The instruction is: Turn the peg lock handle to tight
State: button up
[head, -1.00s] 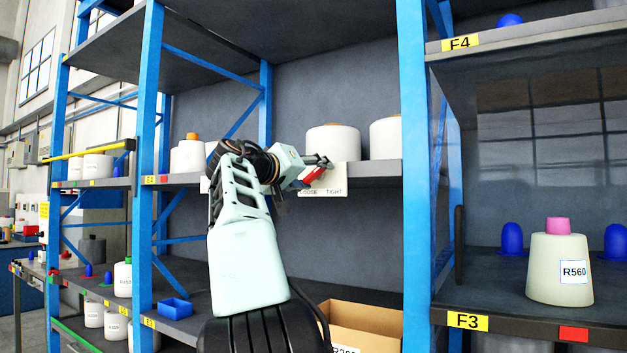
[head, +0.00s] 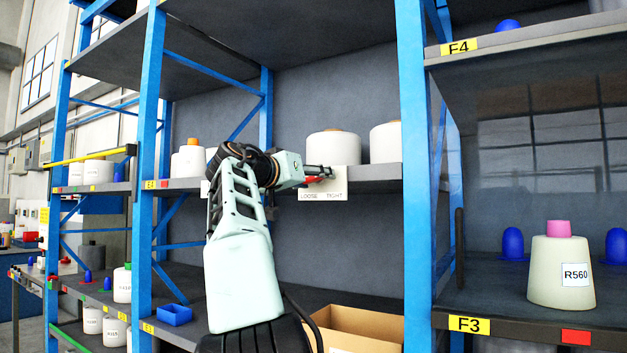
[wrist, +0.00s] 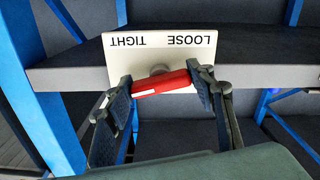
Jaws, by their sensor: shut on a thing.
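The peg lock handle (wrist: 165,83) is a red bar with a pale stripe near one end. It sits in front of a grey round pivot on a white plate (wrist: 203,53) marked LOOSE and TIGHT, upside down in the wrist view. The plate (head: 316,190) hangs on the shelf's front edge in the head view, where the red handle (head: 315,180) is partly hidden. My gripper (wrist: 162,90) is shut on the handle, one pad at each end. The handle lies nearly level, slightly tilted against the plate's lettering. In the head view my gripper (head: 320,171) reaches the plate from the left.
White bobbins (head: 333,146) stand on the shelf (head: 375,178) just behind and above the plate. A blue rack post (head: 412,150) stands to the right. An open cardboard box (head: 360,325) and a blue bin (head: 174,315) lie on the shelf below.

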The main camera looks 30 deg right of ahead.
jog(key=o, duration=1.2)
jog(key=shift+c, duration=0.2)
jog(key=v, duration=1.2)
jog(key=shift+f, duration=0.1)
